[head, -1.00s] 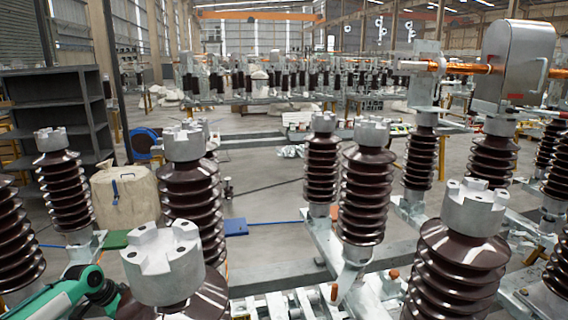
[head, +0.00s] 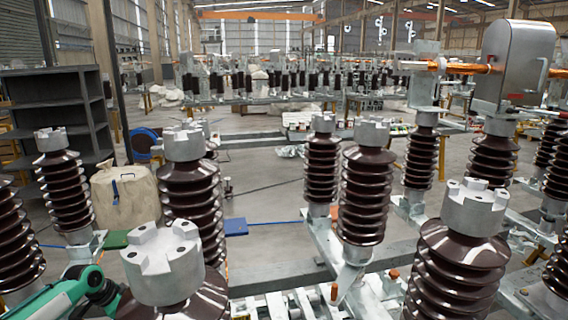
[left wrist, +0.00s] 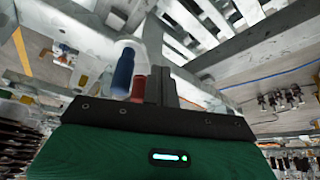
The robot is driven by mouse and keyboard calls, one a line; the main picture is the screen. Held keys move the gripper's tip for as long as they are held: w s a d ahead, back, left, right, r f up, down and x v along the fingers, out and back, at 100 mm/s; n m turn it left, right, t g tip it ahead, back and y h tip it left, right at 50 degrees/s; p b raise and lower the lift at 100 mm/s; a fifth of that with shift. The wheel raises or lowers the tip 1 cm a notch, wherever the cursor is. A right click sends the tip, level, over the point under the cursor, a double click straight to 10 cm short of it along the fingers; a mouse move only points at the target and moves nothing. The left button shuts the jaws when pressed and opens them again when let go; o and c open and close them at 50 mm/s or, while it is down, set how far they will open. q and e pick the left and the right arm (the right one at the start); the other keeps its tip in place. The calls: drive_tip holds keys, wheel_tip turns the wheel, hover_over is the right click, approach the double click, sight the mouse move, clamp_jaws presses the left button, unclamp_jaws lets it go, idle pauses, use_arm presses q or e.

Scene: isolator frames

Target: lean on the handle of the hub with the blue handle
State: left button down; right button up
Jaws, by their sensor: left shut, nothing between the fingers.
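The blue handle (left wrist: 123,72) shows in the left wrist view, just left of my left gripper's fingers. A red handle (left wrist: 138,86) stands beside it, and a pale rounded hub part (left wrist: 127,48) curves behind both. My left gripper (left wrist: 160,70) is shut and empty, its dark fingers close to the right of the handles. Whether the fingers touch either handle I cannot tell. In the head view only part of my green left arm shows at the lower left; its gripper and the blue-handled hub cannot be made out there. My right gripper is not in view.
Brown ribbed insulators with grey metal caps (head: 164,262) crowd the foreground, one just right of my left arm. Metal beams (left wrist: 240,50) run close above the handles in the left wrist view. A dark shelf (head: 58,115) stands at the left. Some floor is clear mid-scene.

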use_arm(q)
drive_tip(key=shift+d, duration=0.1)
drive_tip(key=shift+s+d+p, duration=0.4)
drive_tip(key=shift+d+p, duration=0.25)
drive_tip(key=shift+p, duration=0.05)
drive_tip(key=shift+s+d+p, duration=0.4)
drive_tip(key=shift+d+p, duration=0.2)
drive_tip(key=shift+p, duration=0.1)
drive_tip(key=shift+f, duration=0.15)
drive_tip(key=shift+a+f, duration=0.1)
drive_tip(key=shift+w+a+b, duration=0.5)
drive_tip(key=shift+a+b, duration=0.1)
drive_tip(key=shift+a, duration=0.15)
drive_tip(key=shift+r, duration=0.2)
